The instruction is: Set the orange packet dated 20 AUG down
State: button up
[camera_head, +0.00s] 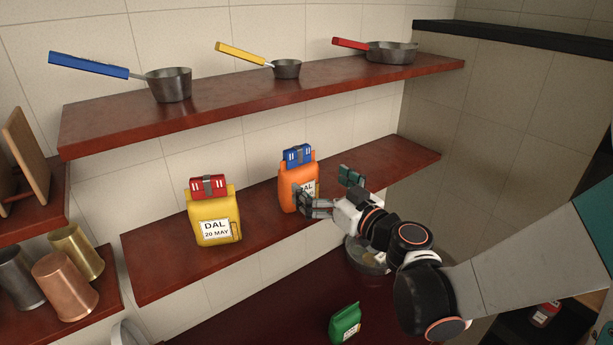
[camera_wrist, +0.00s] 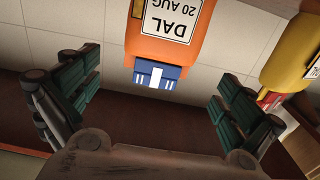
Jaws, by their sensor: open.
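The orange packet (camera_head: 289,188) with a blue clip on top stands upright on the lower red-brown shelf (camera_head: 160,270). In the wrist view the orange packet (camera_wrist: 165,50) appears upside down, and its white label reads DAL 20 AUG. My gripper (camera_head: 325,187) is just in front of it and to its right, with the fingers spread. In the wrist view my gripper (camera_wrist: 158,80) is open, with a finger on either side of the packet and visible gaps. A finger hides part of the label in the head view.
A yellow packet (camera_head: 213,222) with a red clip, labelled DAL 20 MAY, stands left on the same shelf. A green packet (camera_head: 345,323) and a bowl (camera_head: 368,258) are below. Three pans sit on the upper shelf (camera_head: 250,92). Cups stand at lower left. The lower shelf's right end is clear.

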jog(key=s+d+r+m+t+h, duration=0.1)
jog(key=s+d+r+m+h, duration=0.25)
jog(key=d+h, duration=0.4)
jog(key=s+d+r+m+t+h, duration=0.1)
jog(key=s+d+r+m+h, duration=0.25)
jog(key=d, duration=0.65)
jog(key=s+a+f+g, duration=0.1)
jog(key=s+f+g, duration=0.4)
jog(key=s, duration=0.3)
jog(key=s+a+f+g+y, duration=0.1)
jog(key=s+a+f+g, duration=0.1)
jog(key=s+f+g, duration=0.3)
jog(key=s+f, duration=0.2)
jog(key=s, duration=0.2)
jog(key=shift+d+f, duration=0.1)
jog(key=shift+f, duration=0.05)
notch_tip(320, 180, down, 23)
jog(key=b, duration=2.3)
jog(key=shift+f+b, duration=0.2)
jog(key=shift+b, duration=0.2)
